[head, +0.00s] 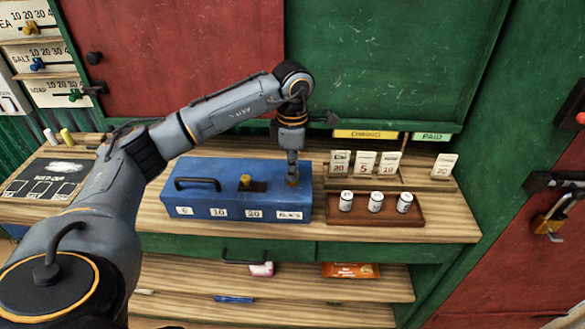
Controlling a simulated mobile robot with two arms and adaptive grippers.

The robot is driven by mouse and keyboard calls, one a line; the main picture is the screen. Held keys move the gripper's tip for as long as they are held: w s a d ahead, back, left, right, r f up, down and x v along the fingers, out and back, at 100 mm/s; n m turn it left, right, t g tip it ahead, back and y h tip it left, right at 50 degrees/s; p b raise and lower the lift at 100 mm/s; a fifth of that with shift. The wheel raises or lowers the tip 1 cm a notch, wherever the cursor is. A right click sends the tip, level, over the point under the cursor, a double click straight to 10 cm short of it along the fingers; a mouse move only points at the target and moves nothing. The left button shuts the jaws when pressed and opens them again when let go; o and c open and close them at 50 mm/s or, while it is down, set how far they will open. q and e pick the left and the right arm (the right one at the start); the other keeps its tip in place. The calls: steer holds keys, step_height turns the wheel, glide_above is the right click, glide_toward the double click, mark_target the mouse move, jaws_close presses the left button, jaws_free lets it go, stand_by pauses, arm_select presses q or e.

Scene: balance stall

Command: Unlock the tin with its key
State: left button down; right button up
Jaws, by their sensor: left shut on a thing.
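The blue tin (190,198) sits on the wooden counter, its lid handle at the left and number labels on its front. A brass-coloured fitting (245,182) with a dark strip beside it is at the middle of its top. My left gripper (292,176) points down at the tin's right end, above the rightmost front label. It is shut on a small brass-coloured thing (293,182), mostly hidden by the fingers. I cannot tell for sure that this is the key, or whether it touches the tin. My right gripper is not in view.
A brown tray (382,219) with three white cylinders stands right of the tin. Price cards (363,163) stand behind it. A black slate board (50,178) lies at the left. A brass padlock (547,225) hangs on the red door at the right. Shelves below hold small goods.

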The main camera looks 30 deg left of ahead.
arm_select(q)
steer(key=c, duration=1.4)
jaws_free()
steer(key=shift+c, duration=0.2)
step_height(320, 180, up, 12)
